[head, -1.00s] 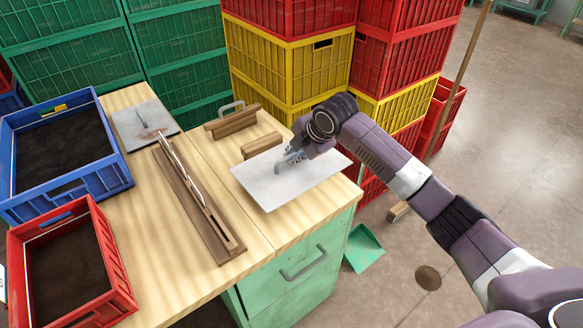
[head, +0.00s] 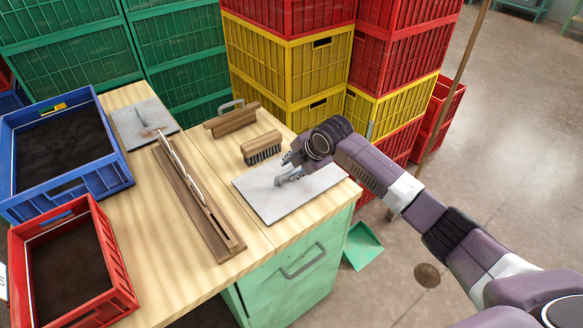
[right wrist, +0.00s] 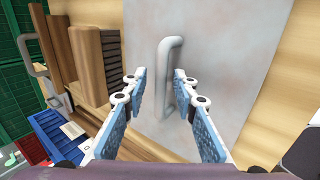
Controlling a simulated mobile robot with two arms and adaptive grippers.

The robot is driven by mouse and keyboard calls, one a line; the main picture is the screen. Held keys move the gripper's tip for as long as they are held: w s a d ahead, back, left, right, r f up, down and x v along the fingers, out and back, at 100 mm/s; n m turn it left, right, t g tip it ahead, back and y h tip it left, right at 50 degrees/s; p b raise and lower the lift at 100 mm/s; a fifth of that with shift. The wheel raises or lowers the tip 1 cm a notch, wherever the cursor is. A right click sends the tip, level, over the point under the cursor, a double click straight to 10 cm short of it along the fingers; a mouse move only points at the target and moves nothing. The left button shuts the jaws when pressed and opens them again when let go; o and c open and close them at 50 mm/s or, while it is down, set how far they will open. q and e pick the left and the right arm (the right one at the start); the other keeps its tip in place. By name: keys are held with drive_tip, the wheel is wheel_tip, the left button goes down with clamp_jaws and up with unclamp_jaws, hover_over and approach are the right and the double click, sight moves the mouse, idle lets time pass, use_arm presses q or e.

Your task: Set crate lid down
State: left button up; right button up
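The crate lid (head: 272,203) is a flat light-grey plate with a bar handle (right wrist: 170,62). It lies flat on the right part of the wooden worktop, close to the front right corner. My right gripper (head: 285,178) is low over the lid at its handle. In the right wrist view, the blue-padded fingers (right wrist: 160,76) are spread on either side of the handle, with a gap visible, so the grip looks open. The lid's far right part is partly hidden by my arm in the head view. My left gripper is not in view.
A brush (head: 262,148) and a wooden float (head: 231,119) sit behind the lid. A long slotted wooden piece (head: 205,215) lies to the left. Another grey plate (head: 133,127), a blue crate (head: 100,180) and a red crate (head: 122,283) are further left. Stacked crates (head: 290,75) stand behind.

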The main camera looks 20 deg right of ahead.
drive_tip(key=shift+r, duration=0.1)
drive_tip(key=v, duration=1.2)
drive_tip(key=shift+b, duration=0.3)
